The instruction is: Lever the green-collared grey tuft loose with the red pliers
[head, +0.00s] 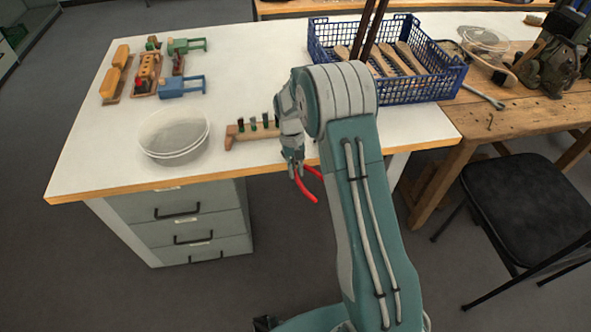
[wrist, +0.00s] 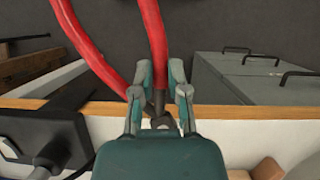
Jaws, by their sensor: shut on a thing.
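Red-handled pliers (head: 306,188) are in my gripper (head: 294,163) at the table's front edge. In the wrist view the two red handles (wrist: 154,38) spread away from my gripper (wrist: 160,95), and the dark metal of the pliers (wrist: 159,104) lies between its fingers. A wooden brush block (head: 246,134) lies on the white table just left of my gripper. Several dark tufts with coloured collars (head: 253,122) stand upright in it. They are too small to tell surely which is grey with a green collar. My arm may hide the block's right end.
A white bowl (head: 174,136) stands left of the block. Wooden and coloured blocks and clamps (head: 148,72) sit at the back left. A blue crate (head: 430,88) with brush handles stands behind my arm. Drawers (head: 180,222) are below the table. A black chair (head: 527,205) is at right.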

